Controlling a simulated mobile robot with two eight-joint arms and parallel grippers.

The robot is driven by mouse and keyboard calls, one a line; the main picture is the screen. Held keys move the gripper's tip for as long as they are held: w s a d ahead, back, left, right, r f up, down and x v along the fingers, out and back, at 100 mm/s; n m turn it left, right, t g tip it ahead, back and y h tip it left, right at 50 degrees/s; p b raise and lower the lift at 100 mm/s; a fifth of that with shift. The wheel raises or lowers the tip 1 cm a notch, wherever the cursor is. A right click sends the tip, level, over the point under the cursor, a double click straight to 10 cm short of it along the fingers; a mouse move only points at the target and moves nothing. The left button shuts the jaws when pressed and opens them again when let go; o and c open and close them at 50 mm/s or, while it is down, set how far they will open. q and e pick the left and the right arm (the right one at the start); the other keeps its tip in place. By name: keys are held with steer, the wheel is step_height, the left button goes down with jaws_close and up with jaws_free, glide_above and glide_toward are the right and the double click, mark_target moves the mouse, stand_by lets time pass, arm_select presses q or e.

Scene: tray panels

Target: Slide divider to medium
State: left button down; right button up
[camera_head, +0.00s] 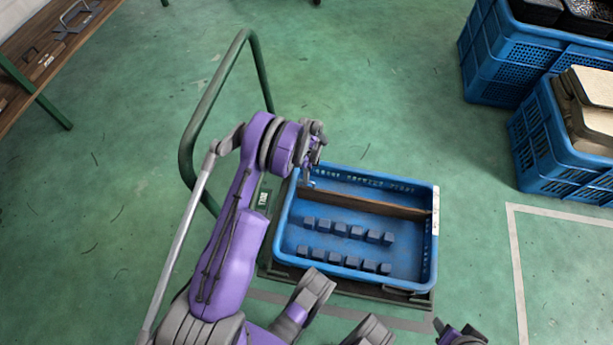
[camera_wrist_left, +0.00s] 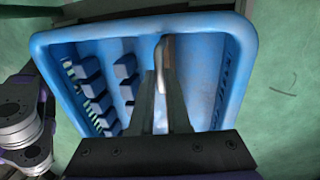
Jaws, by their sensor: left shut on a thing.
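A thin brown divider (camera_head: 375,205) stands across the blue tray (camera_head: 433,262), toward its far side and about parallel to the far wall. My left gripper (camera_head: 308,180) is at the divider's left end. In the left wrist view the fingers (camera_wrist_left: 162,105) are shut on the divider (camera_wrist_left: 167,55), seen nearly edge-on between them. In the head view my own wrist hides the gripped end and the tray's far left corner. A dark, purple-edged part at the bottom edge looks like my right gripper (camera_head: 460,336); its fingers are not clear.
Two rows of dark blue blocks (camera_head: 340,228) stand in the tray's near section; the strip behind the divider looks empty. The tray sits on a cart with a green handle (camera_head: 188,140). Blue crates (camera_head: 535,135) stand at the right, a wooden bench (camera_head: 45,60) at upper left.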

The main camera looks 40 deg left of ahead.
stand_by(0.4)
arm_select(q)
steer(key=shift+w+a+p, duration=0.3)
steer(key=shift+w+a, duration=0.05)
steer(key=shift+w, duration=0.35)
steer(key=c, duration=0.9)
jaws_free()
arm_select(e)
steer(key=shift+w+a+r, duration=0.15)
steer(key=shift+w, duration=0.15)
arm_select(q)
steer(key=r+p, duration=0.1)
steer(key=r, duration=0.2)
steer(key=w+r+p, duration=0.1)
steer(key=r, duration=0.3)
steer(key=a+r, duration=0.1)
steer(key=r, duration=0.2)
steer(key=shift+w+r+p, duration=0.35)
steer(key=shift+p, duration=0.05)
arm_select(e)
steer(key=shift+w+v, duration=0.25)
steer(key=shift+v, duration=0.95)
